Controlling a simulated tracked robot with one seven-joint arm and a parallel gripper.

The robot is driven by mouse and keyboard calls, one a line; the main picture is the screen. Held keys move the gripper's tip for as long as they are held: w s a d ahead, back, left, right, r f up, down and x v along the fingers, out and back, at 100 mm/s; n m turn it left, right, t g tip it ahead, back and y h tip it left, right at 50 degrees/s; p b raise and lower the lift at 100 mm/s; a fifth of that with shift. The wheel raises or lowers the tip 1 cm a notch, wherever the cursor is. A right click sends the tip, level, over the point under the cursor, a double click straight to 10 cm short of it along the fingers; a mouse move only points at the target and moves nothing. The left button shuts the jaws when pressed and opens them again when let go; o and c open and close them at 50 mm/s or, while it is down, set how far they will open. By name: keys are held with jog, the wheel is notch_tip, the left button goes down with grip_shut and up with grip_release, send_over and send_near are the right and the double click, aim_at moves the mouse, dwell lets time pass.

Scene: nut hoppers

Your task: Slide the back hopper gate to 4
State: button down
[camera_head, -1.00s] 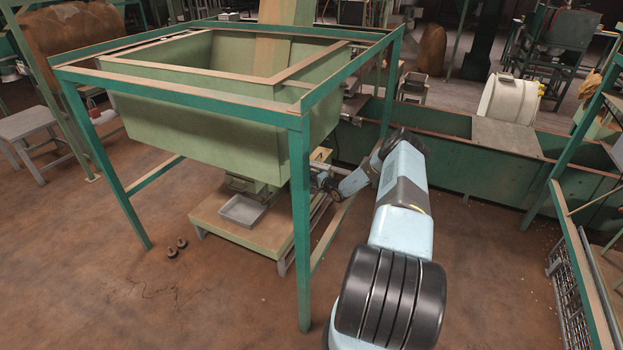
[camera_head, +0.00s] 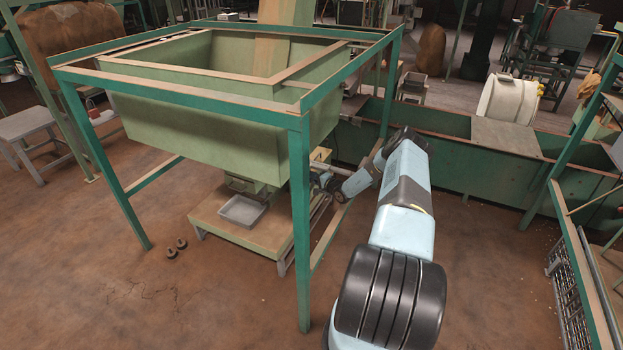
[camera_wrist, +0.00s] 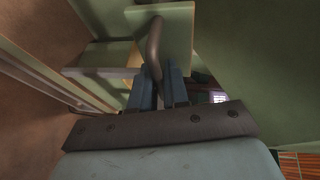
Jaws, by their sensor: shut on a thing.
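The light green hopper (camera_head: 190,115) hangs in a dark green frame in the head view. Its outlet and gate parts (camera_head: 245,187) sit under it, above a grey tray (camera_head: 242,211). My gripper (camera_wrist: 157,88) reaches in under the hopper from the right, partly behind the frame's front post in the head view. In the wrist view its blue-grey fingers are shut on a brown curved gate handle (camera_wrist: 154,45), which stands against a pale green plate (camera_wrist: 178,32). No gate scale or number is readable, so the gate's position cannot be told.
The frame's front post (camera_head: 300,225) stands close to my wrist. A low wooden platform (camera_head: 265,236) lies under the hopper. A long green trough (camera_head: 455,165) runs behind my arm. Two small dark objects (camera_head: 176,248) lie on the floor at left, where the floor is open.

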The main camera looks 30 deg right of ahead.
jog(key=s+d, duration=0.5)
jog(key=s, duration=0.2)
jog(key=shift+d+f, duration=0.25)
jog(key=shift+s, duration=0.1)
jog(key=c, duration=1.2)
grip_release()
jog(key=shift+r, duration=0.1)
jog(key=v, duration=1.3)
jog(key=shift+s, duration=0.3)
jog(key=shift+d, duration=0.15)
